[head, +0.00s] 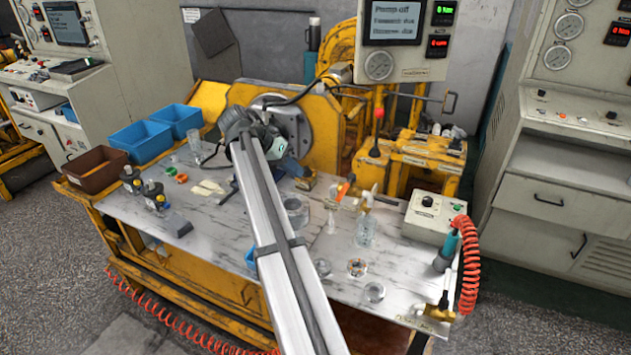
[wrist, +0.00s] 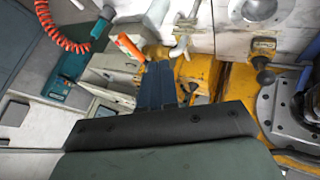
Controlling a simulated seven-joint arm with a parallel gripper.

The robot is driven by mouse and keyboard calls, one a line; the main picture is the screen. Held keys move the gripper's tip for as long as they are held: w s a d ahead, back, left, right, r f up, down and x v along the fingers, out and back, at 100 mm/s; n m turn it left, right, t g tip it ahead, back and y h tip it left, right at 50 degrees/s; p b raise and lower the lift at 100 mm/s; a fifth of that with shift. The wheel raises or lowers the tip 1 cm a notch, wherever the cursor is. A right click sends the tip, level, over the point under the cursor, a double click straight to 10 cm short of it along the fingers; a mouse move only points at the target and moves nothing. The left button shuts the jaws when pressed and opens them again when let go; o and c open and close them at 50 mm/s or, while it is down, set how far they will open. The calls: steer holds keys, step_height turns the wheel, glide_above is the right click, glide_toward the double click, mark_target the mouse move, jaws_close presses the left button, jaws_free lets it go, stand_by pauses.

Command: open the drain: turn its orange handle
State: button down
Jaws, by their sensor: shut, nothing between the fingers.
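The drain's orange handle (head: 345,188) stands tilted near the middle of the worktop, beside a pale tap body (head: 365,202). A clear glass jar (head: 366,232) stands just below the tap. In the wrist view the orange handle (wrist: 130,47) is up and left of my gripper (wrist: 158,66). My gripper's dark blue fingers are together and empty. They look apart from the handle, though the depth between them is hard to judge. In the head view my arm comes from the bottom centre and ends left of the handle; the fingertips are hard to make out there.
A control box (head: 433,216) with a coiled red hose (head: 467,270) stands right of the drain. A round steel flange (head: 283,122) on a yellow plate rises behind my wrist. Blue bins (head: 140,141) and small parts are at left. Clear cups (head: 357,267) lie in front.

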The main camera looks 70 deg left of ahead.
mark_target(345, 189)
steer(key=w+d+f, duration=0.3)
steer(key=w+f, duration=0.3)
steer(key=w, duration=0.3)
steer(key=shift+d+f, duration=0.2)
steer(key=shift+f, duration=0.1)
steer(key=shift+d, duration=0.15)
steer(key=shift+w+d+n+y, duration=0.2)
steer(key=shift+n+y, duration=0.1)
steer(key=shift+n, duration=0.1)
